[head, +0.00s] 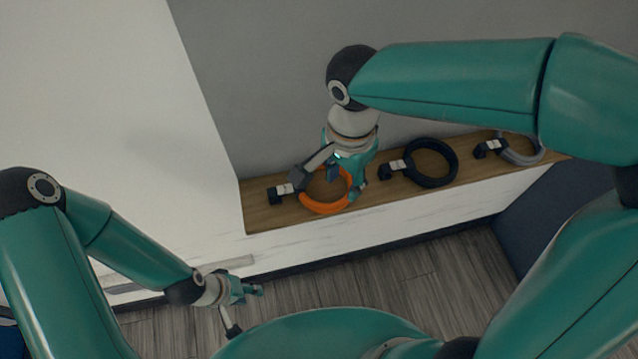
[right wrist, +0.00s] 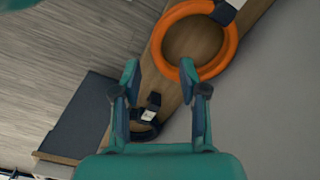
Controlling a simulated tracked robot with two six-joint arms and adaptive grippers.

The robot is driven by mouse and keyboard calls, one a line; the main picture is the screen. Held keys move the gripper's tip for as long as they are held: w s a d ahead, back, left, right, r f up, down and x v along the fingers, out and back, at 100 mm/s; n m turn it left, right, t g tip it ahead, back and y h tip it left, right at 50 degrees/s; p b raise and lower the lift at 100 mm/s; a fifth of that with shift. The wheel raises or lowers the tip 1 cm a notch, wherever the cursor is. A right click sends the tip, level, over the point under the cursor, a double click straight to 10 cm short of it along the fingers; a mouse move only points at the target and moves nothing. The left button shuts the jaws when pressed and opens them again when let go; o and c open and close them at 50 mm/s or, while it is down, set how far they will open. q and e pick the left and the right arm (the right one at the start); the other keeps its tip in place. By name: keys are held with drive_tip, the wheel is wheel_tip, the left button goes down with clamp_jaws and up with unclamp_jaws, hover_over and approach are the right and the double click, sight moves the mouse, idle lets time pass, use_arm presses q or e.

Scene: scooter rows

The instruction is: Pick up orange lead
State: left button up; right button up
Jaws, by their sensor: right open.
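The orange lead (head: 316,208) is a coiled ring lying on the wooden shelf top, with a black-and-white plug (head: 281,191) at its left. In the right wrist view the orange lead (right wrist: 229,45) lies beyond the fingertips, up and to the right, partly cut by the top edge. My right gripper (head: 330,184) is open over the ring in the head view and hides part of it. In the right wrist view my right gripper (right wrist: 160,72) is empty, and its right fingertip overlaps the ring's near edge. Contact cannot be told. My left gripper (head: 247,310) is open and empty, low over the floor.
A black lead (head: 432,178) and a grey lead (head: 524,154) lie further right on the wooden shelf top (head: 260,215). A grey wall (head: 270,80) stands behind. A dark blue block (head: 545,210) stands front right. The wooden floor (head: 400,275) is clear.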

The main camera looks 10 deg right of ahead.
sight(339, 201)
drive_tip(key=shift+s+a+f, duration=0.1)
drive_tip(key=shift+s+f, duration=0.05)
drive_tip(key=shift+f, duration=1.55)
drive_tip(key=shift+s+a+f, duration=0.1)
drive_tip(key=shift+f, duration=1.6)
drive_tip(key=shift+c, duration=0.2)
clamp_jaws()
drive_tip(key=shift+r, duration=0.1)
